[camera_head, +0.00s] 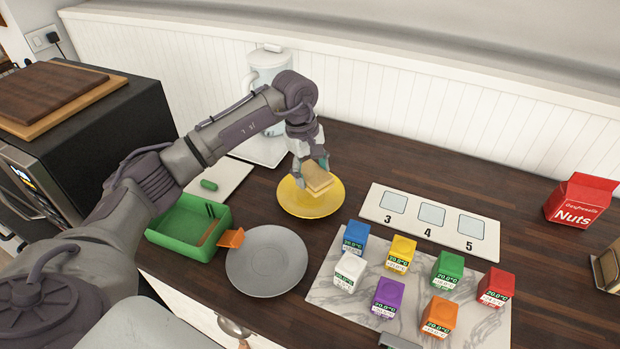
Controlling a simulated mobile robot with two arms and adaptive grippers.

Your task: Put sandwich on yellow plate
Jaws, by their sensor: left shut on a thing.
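The sandwich (316,177) is a small tan square held in my left gripper (311,172). My left gripper is shut on it, with the arm reaching in from the left. The yellow plate (318,209) lies on the dark wooden counter right under the sandwich. The sandwich overlaps the far part of the plate in the picture; I cannot tell whether it touches the plate. My right gripper is not in view.
A grey plate (266,262) and a green open box (186,240) lie at the near left. Several coloured cubes stand on a marble board (340,299). A numbered white panel (375,205), a red Nuts box (580,200) and a white jug (262,68) stand around.

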